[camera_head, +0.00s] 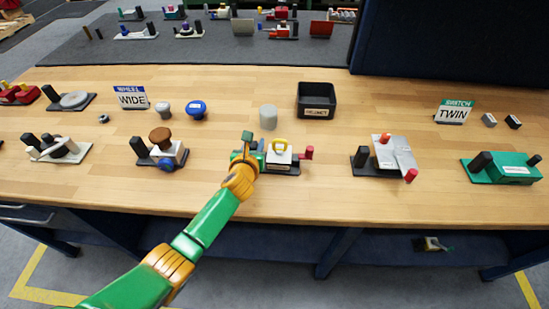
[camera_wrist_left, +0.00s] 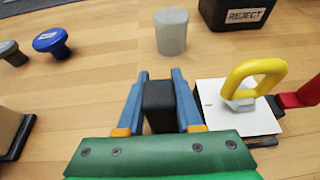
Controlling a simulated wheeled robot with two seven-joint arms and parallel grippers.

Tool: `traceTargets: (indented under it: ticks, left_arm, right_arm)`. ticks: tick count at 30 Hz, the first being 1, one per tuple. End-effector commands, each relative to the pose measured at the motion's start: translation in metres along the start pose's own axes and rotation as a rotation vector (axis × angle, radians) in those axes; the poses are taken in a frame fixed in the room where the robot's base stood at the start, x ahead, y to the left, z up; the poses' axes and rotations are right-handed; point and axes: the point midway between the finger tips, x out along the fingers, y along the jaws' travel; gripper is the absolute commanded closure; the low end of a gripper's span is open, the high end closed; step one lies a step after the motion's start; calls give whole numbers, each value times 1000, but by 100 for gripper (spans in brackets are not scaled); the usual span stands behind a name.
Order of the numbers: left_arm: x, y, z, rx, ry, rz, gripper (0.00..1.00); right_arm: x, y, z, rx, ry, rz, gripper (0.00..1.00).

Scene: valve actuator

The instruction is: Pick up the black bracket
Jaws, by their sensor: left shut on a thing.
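My left gripper (camera_head: 247,143) is at the left end of a unit with a white block and a yellow handle (camera_head: 280,144). In the left wrist view its two blue fingers (camera_wrist_left: 160,104) are shut on an upright black block (camera_wrist_left: 159,106), which I take as the black bracket. The white block (camera_wrist_left: 238,108) with its yellow loop handle (camera_wrist_left: 252,76) and red knob (camera_wrist_left: 300,95) stands just right of the fingers. The bracket's lower end is hidden by my gripper, so I cannot tell whether it touches the base. My right gripper is not in view.
A grey cylinder (camera_head: 268,117) stands just behind the gripper, and a black REJECT bin (camera_head: 316,100) is behind it to the right. A unit with a brown knob (camera_head: 161,137) is to the left. A silver unit (camera_head: 392,155) is to the right. Bare wood lies between them.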

Motion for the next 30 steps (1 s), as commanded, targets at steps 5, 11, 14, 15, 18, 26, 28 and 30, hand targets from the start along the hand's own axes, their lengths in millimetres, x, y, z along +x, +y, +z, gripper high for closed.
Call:
traceTargets:
  ticks: [5,11,14,15,18,26,28,30]
  left_arm:
    - [0,0,0,0,0,0,100]
    - [0,0,1,-1,-2,-1,100]
    - [-1,0,5,-1,-5,0,100]
    - [-3,1,11,-2,-8,1,100]
    - [-12,0,33,0,-11,-2,100]
    - [-33,0,82,-2,-5,0,100]
    - [-27,1,70,-6,-1,6,100]
    - [-19,2,51,-5,1,9,100]
  right_arm:
    - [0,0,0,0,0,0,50]
    - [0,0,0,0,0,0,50]
    - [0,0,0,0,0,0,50]
    - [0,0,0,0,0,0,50]
    - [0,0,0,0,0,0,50]
    - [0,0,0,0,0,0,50]
    - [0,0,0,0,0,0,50]
    - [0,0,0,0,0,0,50]
